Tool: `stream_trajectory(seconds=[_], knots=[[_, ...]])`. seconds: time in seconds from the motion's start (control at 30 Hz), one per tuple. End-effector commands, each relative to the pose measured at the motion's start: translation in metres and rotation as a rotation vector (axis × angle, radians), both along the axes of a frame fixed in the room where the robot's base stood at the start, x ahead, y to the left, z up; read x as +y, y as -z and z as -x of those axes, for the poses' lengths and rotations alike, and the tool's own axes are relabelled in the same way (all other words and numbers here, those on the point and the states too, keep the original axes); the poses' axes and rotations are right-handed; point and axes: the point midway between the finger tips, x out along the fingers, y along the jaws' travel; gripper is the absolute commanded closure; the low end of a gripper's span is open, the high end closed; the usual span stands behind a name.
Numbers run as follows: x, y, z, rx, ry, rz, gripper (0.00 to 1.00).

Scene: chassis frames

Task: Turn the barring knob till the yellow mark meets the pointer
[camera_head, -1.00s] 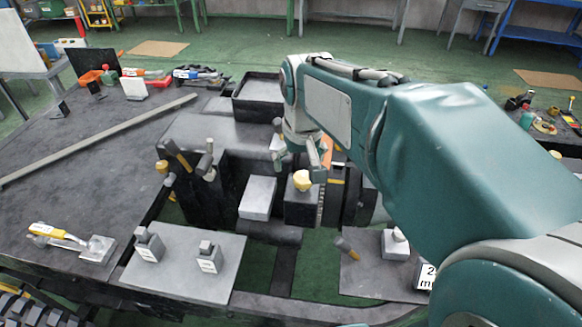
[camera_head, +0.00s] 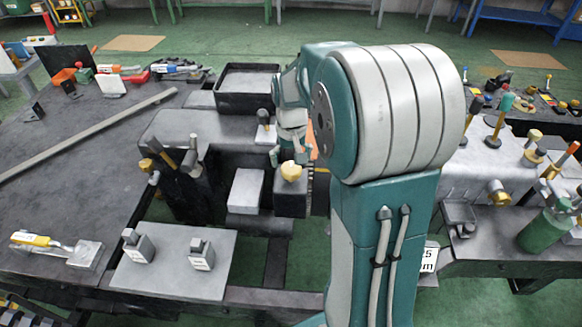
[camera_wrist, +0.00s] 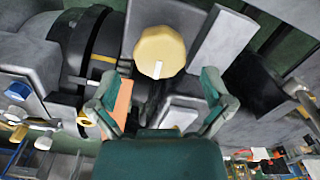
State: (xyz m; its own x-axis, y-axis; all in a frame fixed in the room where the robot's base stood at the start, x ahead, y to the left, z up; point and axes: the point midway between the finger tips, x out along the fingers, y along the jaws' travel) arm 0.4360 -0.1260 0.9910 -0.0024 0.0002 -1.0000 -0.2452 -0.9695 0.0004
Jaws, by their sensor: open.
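The yellow knob (camera_head: 291,171) sits on a dark block at the middle of the machine. In the wrist view the knob (camera_wrist: 159,48) is round, with a short pale strip at its lower edge. My gripper (camera_head: 291,155) is just behind the knob in the head view. In the wrist view my gripper (camera_wrist: 163,88) is open, its fingers spread below the knob and apart from it. A pale yellow mark (camera_wrist: 103,58) shows on the dark drum (camera_wrist: 92,45) left of the knob. An orange plate (camera_wrist: 122,104) shows by the left finger; I cannot tell whether it is the pointer.
A grey block (camera_head: 246,190) stands left of the knob. A black tray (camera_head: 246,103) is behind. Upright handles (camera_head: 193,150) rise at the left. A grey plate (camera_head: 170,285) with two small blocks lies in front. My arm hides much of the machine's right side.

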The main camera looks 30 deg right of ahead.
Motion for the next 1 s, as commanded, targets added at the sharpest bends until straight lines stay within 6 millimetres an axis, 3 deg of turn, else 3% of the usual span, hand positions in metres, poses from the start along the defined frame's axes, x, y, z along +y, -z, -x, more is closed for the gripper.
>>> stream_trajectory(seconds=[0.2,0.53,0.57,0.7,0.73,1.0], knots=[[0.000,0.027,0.000,0.000,0.000,0.000,0.00],[0.000,0.031,0.000,-0.002,0.000,0.000,0.00],[0.000,0.031,0.000,-0.001,0.000,0.000,0.09],[0.000,0.031,0.000,-0.001,0.000,0.000,0.71],[0.000,0.031,0.000,-0.001,0.000,0.000,0.76],[0.000,0.031,0.000,0.000,-0.008,0.000,0.76]])
